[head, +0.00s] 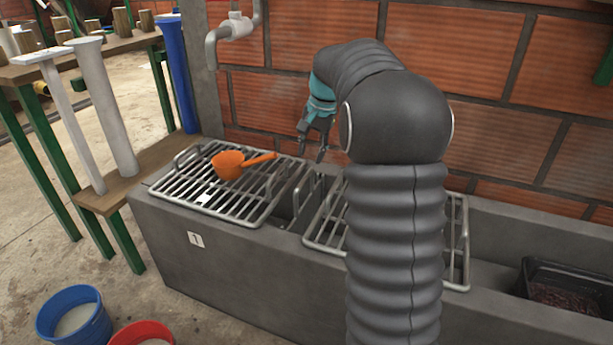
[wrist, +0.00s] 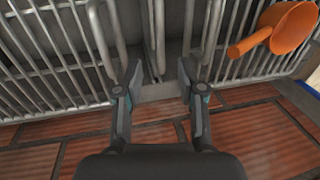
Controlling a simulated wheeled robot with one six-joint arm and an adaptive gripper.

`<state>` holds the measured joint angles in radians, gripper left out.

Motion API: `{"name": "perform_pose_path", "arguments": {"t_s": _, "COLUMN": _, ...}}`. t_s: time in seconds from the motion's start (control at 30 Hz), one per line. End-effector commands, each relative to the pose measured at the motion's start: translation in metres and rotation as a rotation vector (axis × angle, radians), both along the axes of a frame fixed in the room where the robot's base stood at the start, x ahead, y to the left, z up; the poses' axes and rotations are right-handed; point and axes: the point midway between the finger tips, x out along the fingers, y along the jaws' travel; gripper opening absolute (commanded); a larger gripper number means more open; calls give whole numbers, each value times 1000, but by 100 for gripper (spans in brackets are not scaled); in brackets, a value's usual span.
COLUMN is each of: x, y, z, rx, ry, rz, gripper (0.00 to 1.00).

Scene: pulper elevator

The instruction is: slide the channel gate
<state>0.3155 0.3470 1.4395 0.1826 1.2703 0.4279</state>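The channel gate seems to be the thin upright grey metal piece (head: 307,194) in the gap between two bar grates on the concrete trough. In the wrist view, narrow upright metal parts (wrist: 157,38) stand in this gap, between and beyond my fingertips. I cannot tell which of them belongs to the gate. My gripper (head: 316,146) points down over the back of the gap, near the brick wall. In the wrist view my gripper (wrist: 160,72) has its two fingers apart with nothing held between them. Contact with the metal parts cannot be made out.
An orange scoop (head: 228,165) lies on the left grate (head: 245,212); it also shows in the wrist view (wrist: 290,28). The right grate (head: 457,262) is partly behind my arm. A black tray (head: 541,272) sits at the right. A pipe (head: 228,32) runs down the wall.

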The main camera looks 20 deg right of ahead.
Motion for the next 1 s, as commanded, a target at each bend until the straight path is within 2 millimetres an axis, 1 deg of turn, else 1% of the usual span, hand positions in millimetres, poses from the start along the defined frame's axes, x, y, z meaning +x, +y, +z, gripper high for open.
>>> {"name": "perform_pose_path", "arguments": {"t_s": 0.03, "x": 1, "y": 2, "z": -12, "rx": 1, "ry": 2, "rz": 1, "gripper": 39}}
{"name": "perform_pose_path", "arguments": {"t_s": 0.2, "x": 5, "y": 6, "z": -41, "rx": 1, "ry": 2, "rz": 1, "gripper": 39}}
{"name": "perform_pose_path", "arguments": {"t_s": 0.3, "x": 7, "y": 8, "z": -55, "rx": 1, "ry": 2, "rz": 1, "gripper": 39}}
{"name": "perform_pose_path", "arguments": {"t_s": 0.4, "x": 9, "y": 10, "z": -65, "rx": 0, "ry": 0, "rz": 1, "gripper": 39}}
{"name": "perform_pose_path", "arguments": {"t_s": 0.6, "x": 10, "y": 11, "z": -74, "rx": 0, "ry": 0, "rz": 1, "gripper": 39}}
{"name": "perform_pose_path", "arguments": {"t_s": 0.87, "x": 11, "y": 11, "z": -74, "rx": 0, "ry": -2, "rz": 1, "gripper": 39}}
{"name": "perform_pose_path", "arguments": {"t_s": 0.9, "x": 11, "y": 11, "z": -74, "rx": -1, "ry": -1, "rz": 1, "gripper": 29}}
{"name": "perform_pose_path", "arguments": {"t_s": 0.97, "x": 10, "y": 11, "z": -74, "rx": 0, "ry": -2, "rz": 1, "gripper": 14}}
{"name": "perform_pose_path", "arguments": {"t_s": 1.0, "x": 10, "y": 11, "z": -74, "rx": 0, "ry": -2, "rz": 1, "gripper": 4}}
